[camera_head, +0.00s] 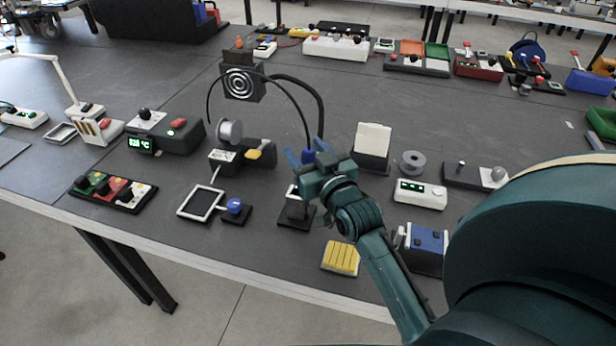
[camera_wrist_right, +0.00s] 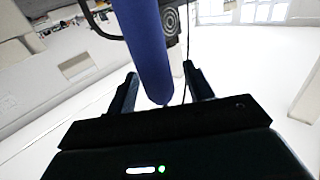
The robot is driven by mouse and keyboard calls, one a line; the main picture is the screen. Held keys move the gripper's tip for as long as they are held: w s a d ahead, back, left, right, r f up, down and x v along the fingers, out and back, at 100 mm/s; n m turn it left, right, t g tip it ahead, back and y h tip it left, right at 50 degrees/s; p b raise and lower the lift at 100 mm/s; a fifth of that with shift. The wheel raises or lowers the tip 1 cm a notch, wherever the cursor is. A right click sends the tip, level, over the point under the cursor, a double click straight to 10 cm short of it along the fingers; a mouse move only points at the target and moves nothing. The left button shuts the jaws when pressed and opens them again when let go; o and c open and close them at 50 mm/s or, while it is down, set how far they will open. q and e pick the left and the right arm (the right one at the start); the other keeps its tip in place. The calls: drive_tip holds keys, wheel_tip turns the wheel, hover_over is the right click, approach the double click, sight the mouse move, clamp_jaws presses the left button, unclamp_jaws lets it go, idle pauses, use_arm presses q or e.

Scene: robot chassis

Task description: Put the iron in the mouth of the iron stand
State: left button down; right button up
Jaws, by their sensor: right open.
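The iron (camera_wrist_right: 150,45) shows in the right wrist view as a thick blue handle running down from the top edge to between my fingers. In the head view its blue handle (camera_head: 307,157) is a small patch at my right gripper, with a dark cable arching above. My right gripper (camera_head: 305,152) is open around or close to the handle; contact cannot be told. My left gripper is out of view.
A dark box with a round target pattern (camera_head: 241,84) stands behind. A yellow sponge (camera_head: 340,258) is near the front edge. A white panel stand (camera_head: 372,140) and a blue-topped box (camera_head: 428,240) are right.

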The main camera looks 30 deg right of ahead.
drive_tip(key=shift+w+d, duration=0.1)
drive_tip(key=shift+w, duration=0.5)
clamp_jaws()
